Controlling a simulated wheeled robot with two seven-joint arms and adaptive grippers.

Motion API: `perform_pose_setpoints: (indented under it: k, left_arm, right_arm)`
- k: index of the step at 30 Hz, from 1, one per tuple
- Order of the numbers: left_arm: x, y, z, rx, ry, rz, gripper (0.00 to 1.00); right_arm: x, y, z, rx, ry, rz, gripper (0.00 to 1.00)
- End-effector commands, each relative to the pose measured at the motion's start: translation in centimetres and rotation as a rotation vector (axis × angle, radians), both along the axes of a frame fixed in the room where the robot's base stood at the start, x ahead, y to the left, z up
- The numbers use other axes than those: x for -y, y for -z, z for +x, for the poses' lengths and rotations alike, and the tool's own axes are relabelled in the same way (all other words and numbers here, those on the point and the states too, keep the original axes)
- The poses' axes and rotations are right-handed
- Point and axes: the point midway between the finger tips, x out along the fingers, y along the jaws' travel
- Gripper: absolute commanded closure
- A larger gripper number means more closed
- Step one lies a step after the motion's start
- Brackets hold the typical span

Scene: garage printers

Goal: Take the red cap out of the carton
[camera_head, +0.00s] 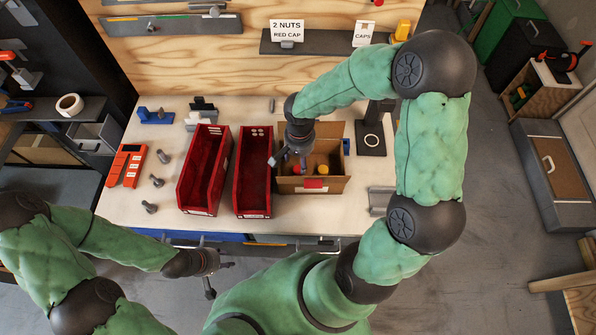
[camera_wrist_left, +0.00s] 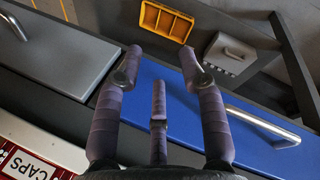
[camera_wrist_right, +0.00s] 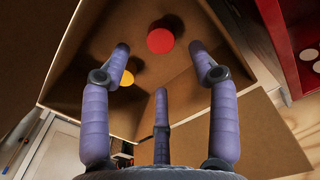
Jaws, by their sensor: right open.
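The open cardboard carton (camera_head: 338,186) stands on the workbench, right of two red bins. The red cap (camera_wrist_right: 160,40) lies inside it, seen in the right wrist view with a yellow cap (camera_wrist_right: 127,78) near it. In the head view the red cap (camera_head: 297,169) is partly covered by my gripper. My right gripper (camera_head: 292,160) is at the carton's left side, fingers pointing down into it; in the right wrist view its fingers (camera_wrist_right: 160,65) are spread and empty, apart from the cap. My left gripper (camera_head: 216,276) is open and empty in front of the bench; it also shows in its wrist view (camera_wrist_left: 160,75).
Two red bins (camera_head: 187,200) (camera_head: 241,202) stand close left of the carton. Several bolts (camera_head: 150,207) and an orange device (camera_head: 126,165) lie further left. A black stand (camera_head: 370,140) is right of the carton. A sign reading "2 NUTS RED CAP" (camera_head: 287,30) hangs behind.

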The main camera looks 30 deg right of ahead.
Motion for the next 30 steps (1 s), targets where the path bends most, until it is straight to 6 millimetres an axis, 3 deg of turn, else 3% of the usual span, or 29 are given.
perform_pose_setpoints:
  k: [5,15,25,30]
  left_arm:
    - [0.0,0.3,0.0,0.0,0.0,0.0,0.6]
    - [0.0,1.4,0.0,0.0,0.0,0.0,0.6]
    - [0.0,1.5,0.0,0.0,0.0,0.0,0.6]
    - [0.0,1.5,0.0,0.0,0.0,0.0,0.6]
  right_arm:
    - [0.0,1.0,0.0,0.0,0.0,0.0,0.4]
    - [-0.3,5.4,0.0,-0.002,0.0,0.001,0.4]
    - [-0.3,5.9,0.1,0.001,0.0,0.0,0.4]
    - [-0.3,5.9,0.1,0.001,0.0,0.0,0.78]
